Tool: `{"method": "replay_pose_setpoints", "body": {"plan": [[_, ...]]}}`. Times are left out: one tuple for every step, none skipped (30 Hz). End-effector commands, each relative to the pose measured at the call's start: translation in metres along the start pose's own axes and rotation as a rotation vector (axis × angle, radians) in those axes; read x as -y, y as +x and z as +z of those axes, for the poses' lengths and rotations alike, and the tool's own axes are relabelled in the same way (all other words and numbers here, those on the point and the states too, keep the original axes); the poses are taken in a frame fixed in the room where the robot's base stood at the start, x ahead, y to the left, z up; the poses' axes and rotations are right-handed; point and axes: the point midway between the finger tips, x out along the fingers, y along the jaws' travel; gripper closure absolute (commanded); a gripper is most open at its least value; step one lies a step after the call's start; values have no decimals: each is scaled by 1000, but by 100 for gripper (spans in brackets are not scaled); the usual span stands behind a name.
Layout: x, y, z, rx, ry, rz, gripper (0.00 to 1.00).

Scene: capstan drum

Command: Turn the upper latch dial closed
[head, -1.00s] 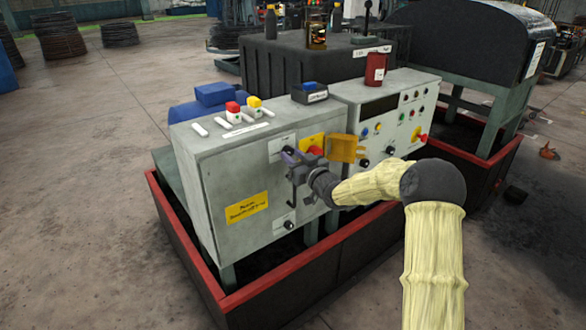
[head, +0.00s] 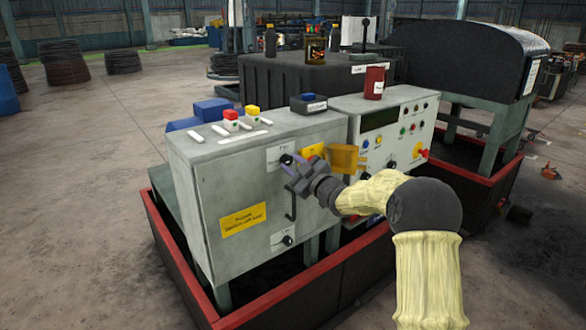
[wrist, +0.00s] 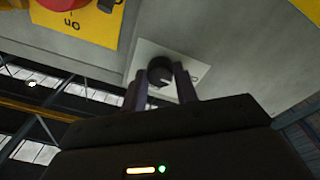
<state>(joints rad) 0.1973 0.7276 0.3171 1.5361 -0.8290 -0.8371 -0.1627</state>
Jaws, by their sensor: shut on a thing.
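The upper latch dial (head: 286,158) is a small black knob on a white label plate, high on the front of the grey cabinet (head: 195,215). My gripper (head: 289,165) is at this dial and covers part of it. In the wrist view the dial (wrist: 160,68) sits between the two fingers of my gripper (wrist: 158,76), which are shut on it. The dial's marker and label are too dark or small to read its position. A similar lower dial (head: 287,240) sits near the cabinet's bottom edge, with nothing touching it.
A black handle (head: 290,204) stands between the dials. Right of the upper dial are a yellow plate (head: 312,150) with a red button, seen in the wrist view (wrist: 62,4), and an open yellow cover (head: 345,158). A red-rimmed tray (head: 240,317) surrounds the cabinet's foot.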

Motion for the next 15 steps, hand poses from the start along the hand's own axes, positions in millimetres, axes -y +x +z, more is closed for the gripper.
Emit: {"method": "replay_pose_setpoints", "body": {"plan": [[0,0,0,1,-4,0,93],[0,0,0,1,-4,0,93],[0,0,0,1,-4,0,93],[0,0,0,1,-4,0,93],[0,0,0,1,-4,0,93],[0,0,0,1,-4,0,93],[0,0,0,1,-4,0,93],[0,0,0,1,-4,0,93],[0,0,0,1,-3,0,93],[0,0,0,1,-3,0,67],[0,0,0,1,-3,0,61],[0,0,0,1,-3,0,53],[0,0,0,1,-3,0,49],[0,0,0,1,-3,0,49],[0,0,0,1,-2,0,49]]}}
